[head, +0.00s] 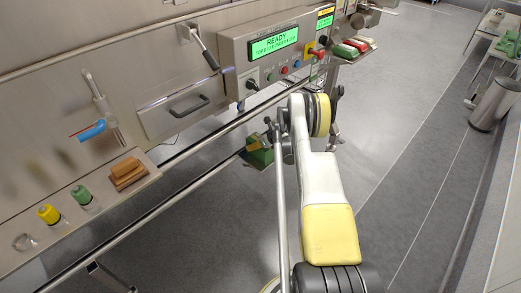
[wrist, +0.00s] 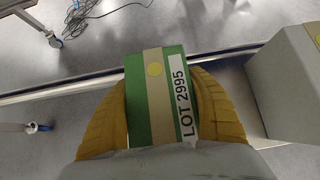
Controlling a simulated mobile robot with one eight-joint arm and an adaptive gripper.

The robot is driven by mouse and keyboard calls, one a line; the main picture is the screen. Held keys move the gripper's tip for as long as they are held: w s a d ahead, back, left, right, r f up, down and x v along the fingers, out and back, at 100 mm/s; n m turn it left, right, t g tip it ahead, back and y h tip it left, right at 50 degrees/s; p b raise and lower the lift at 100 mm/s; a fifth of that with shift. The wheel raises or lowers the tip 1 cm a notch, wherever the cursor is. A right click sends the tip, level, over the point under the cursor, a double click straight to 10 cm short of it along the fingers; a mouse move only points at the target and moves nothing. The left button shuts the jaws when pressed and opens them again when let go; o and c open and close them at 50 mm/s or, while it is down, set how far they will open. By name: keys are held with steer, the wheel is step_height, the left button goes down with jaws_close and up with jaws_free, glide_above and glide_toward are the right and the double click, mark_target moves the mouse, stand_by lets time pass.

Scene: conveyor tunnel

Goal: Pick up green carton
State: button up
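The green carton (wrist: 139,105) fills the middle of the wrist view. It has a tan band with a yellow dot and a white label reading "LOT 2995". My gripper (wrist: 158,88) has its two ribbed yellow fingers against the carton's left and right sides, shut on it. In the head view the green carton (head: 261,158) shows small beside the rail, below the panel, at the end of my arm. My gripper (head: 256,147) is partly hidden there by my arm, with one yellow finger visible. The carton appears to be held clear of the floor.
A long rail (head: 180,168) runs along the machine's front. Red and green cartons (head: 346,50) lie on a shelf at upper right. A grey box (wrist: 290,85) stands right of the gripper. Open floor lies right.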

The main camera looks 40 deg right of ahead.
mark_target(256, 138)
steer(key=shift+c, duration=0.8)
steer(key=shift+r+p, duration=0.4)
steer(key=shift+r, duration=0.15)
steer(key=r+p, duration=0.2)
steer(key=shift+s+d+r, duration=0.1)
steer(key=shift+s+r, duration=0.2)
steer(key=shift+r, duration=0.1)
steer(key=s+d+b, duration=0.1)
steer(key=s+b, duration=0.1)
steer(key=s, duration=1.5)
steer(key=shift+s+f, duration=0.2)
steer(key=shift+f, duration=0.05)
steer(key=shift+d, duration=0.15)
